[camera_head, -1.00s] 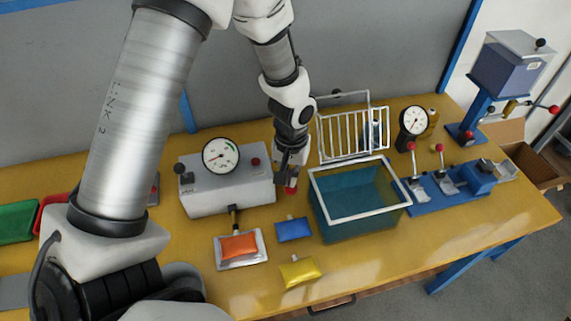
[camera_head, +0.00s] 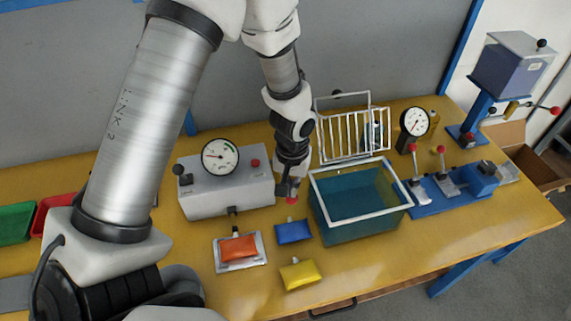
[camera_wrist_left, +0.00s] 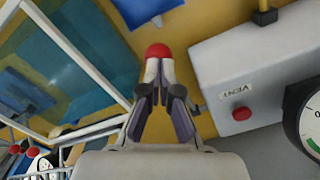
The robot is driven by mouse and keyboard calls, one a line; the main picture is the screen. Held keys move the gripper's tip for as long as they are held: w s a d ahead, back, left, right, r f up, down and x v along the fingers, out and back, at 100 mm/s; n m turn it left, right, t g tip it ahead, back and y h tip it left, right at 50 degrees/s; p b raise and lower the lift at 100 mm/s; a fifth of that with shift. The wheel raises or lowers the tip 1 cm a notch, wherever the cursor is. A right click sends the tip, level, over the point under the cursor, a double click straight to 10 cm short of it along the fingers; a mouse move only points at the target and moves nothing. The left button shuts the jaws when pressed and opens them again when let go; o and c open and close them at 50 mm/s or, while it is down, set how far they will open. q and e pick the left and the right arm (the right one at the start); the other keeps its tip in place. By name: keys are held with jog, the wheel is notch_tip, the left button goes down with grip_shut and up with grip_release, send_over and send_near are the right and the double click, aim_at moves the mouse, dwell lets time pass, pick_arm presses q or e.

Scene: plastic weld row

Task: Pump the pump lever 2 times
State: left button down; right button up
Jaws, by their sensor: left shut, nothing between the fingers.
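The pump lever's red knob (camera_head: 291,201) shows just under my left gripper (camera_head: 288,189), to the right of the grey gauge box (camera_head: 225,197). In the left wrist view the red knob (camera_wrist_left: 157,50) lies right at the tips of my left gripper (camera_wrist_left: 157,68). The fingers are shut with nothing held between them. They appear to touch the knob, but contact is not certain. The lever's arm is hidden behind the gripper. My right gripper is not in view.
A blue-tinted tank (camera_head: 360,221) with a white rim stands close right of the gripper. Blue (camera_head: 293,231), orange (camera_head: 238,247) and yellow (camera_head: 297,273) pouches lie in front.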

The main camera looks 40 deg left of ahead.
pick_arm(q)
notch_tip(320, 180, up, 11)
jog(key=w+a+p, duration=0.2)
jog(key=p, duration=0.6)
jog(key=shift+a+f, duration=0.15)
jog(key=shift+f, duration=0.05)
jog(key=shift+w, duration=0.1)
notch_tip(320, 180, down, 3)
jog(key=b, duration=0.3)
dwell(0.4)
